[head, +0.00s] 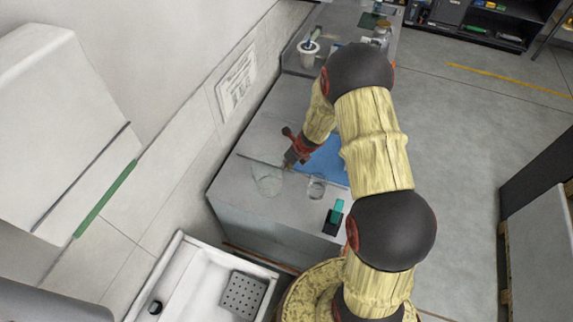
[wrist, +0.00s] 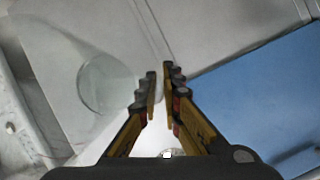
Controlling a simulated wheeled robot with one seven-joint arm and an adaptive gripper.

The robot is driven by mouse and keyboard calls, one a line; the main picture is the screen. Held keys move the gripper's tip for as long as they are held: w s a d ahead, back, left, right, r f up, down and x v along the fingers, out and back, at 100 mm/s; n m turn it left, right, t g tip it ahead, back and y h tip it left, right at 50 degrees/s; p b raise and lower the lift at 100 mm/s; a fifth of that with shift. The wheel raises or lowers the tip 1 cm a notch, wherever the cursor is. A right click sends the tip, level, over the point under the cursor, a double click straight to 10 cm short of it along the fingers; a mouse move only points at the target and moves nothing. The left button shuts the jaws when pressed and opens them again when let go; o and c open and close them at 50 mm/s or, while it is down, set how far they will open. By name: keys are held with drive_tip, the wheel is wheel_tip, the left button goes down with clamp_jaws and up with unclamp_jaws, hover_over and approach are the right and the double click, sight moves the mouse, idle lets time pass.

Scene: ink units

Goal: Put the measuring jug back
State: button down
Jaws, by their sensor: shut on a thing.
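The clear measuring jug (head: 267,181) is at the left end of the grey counter, near the wall. In the wrist view its round, see-through body (wrist: 105,84) is left of the fingertips. My gripper (head: 289,163) is at the jug's right side; in the wrist view its fingers (wrist: 160,80) are close together with a narrow gap. It is shut on the jug's near side, probably the handle, which is too faint to make out. Whether the jug touches the counter is hard to tell.
A small clear beaker (head: 316,187) stands right of the jug, with a dark and teal item (head: 335,215) nearer the counter edge. A blue mat (head: 328,168) lies behind, partly hidden by my arm. A white sink (head: 200,285) is at the front left.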

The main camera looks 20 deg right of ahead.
drive_tip(key=c, duration=2)
unclamp_jaws()
drive_tip(key=shift+r, duration=0.1)
